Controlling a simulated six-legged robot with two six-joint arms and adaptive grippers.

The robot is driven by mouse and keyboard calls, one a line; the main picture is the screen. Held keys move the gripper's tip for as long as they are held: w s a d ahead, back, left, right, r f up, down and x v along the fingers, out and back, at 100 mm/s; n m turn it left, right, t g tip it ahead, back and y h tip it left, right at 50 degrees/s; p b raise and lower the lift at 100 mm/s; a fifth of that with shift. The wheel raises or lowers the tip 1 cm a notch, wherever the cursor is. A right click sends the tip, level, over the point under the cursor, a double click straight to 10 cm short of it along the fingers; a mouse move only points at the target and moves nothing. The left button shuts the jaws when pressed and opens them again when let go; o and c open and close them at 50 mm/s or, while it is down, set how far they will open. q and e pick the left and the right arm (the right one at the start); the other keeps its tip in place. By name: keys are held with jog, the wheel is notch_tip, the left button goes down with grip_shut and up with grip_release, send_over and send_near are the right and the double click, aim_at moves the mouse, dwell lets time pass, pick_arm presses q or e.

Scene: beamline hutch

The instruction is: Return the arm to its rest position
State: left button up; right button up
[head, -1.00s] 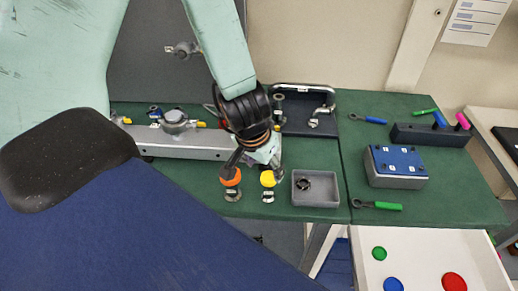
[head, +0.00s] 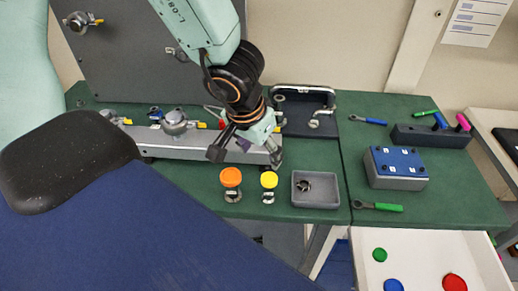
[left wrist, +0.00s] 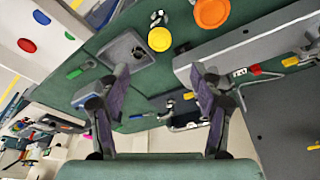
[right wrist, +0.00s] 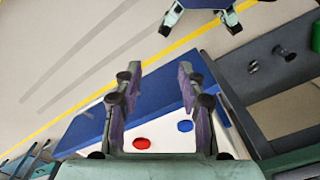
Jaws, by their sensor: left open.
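My left arm (head: 200,30) reaches down over the green bench from the top of the head view. Its gripper (head: 246,155) is open and empty, above the front of the grey metal rail (head: 190,143). The left wrist view shows its two fingers apart with nothing between them (left wrist: 160,85). The orange-topped piece (head: 231,178) and the yellow-topped piece (head: 269,180) stand on the bench just in front of the gripper, apart from it. My right gripper (right wrist: 157,80) shows only in its wrist view, with its fingers apart and empty.
A grey tray (head: 316,203) holding a dark ring sits right of the yellow-topped piece. A blue-topped box (head: 397,163) and a green-handled tool (head: 378,206) lie further right. A dark upright panel (head: 120,60) stands behind the rail. An open white drawer (head: 425,250) holds coloured discs.

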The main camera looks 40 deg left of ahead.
pick_arm(q)
jog(key=shift+r, duration=0.15)
jog(key=s+a+f+g+y, duration=0.2)
jog(key=s+a+f+y, duration=0.1)
jog(key=s+f, duration=0.55)
jog(key=s+d+f+g+h, duration=0.1)
jog(key=s+d+f+h, duration=0.35)
jog(key=s+f, duration=0.85)
notch_tip(320, 180, down, 22)
jog(key=d+y+b, duration=0.1)
jog(key=d+b, duration=0.1)
jog(key=b, duration=1.9)
jog(key=shift+w+d+f+b, duration=0.25)
jog(key=shift+w+b, duration=0.15)
jog(key=shift+w, duration=0.05)
jog(key=shift+y, duration=0.25)
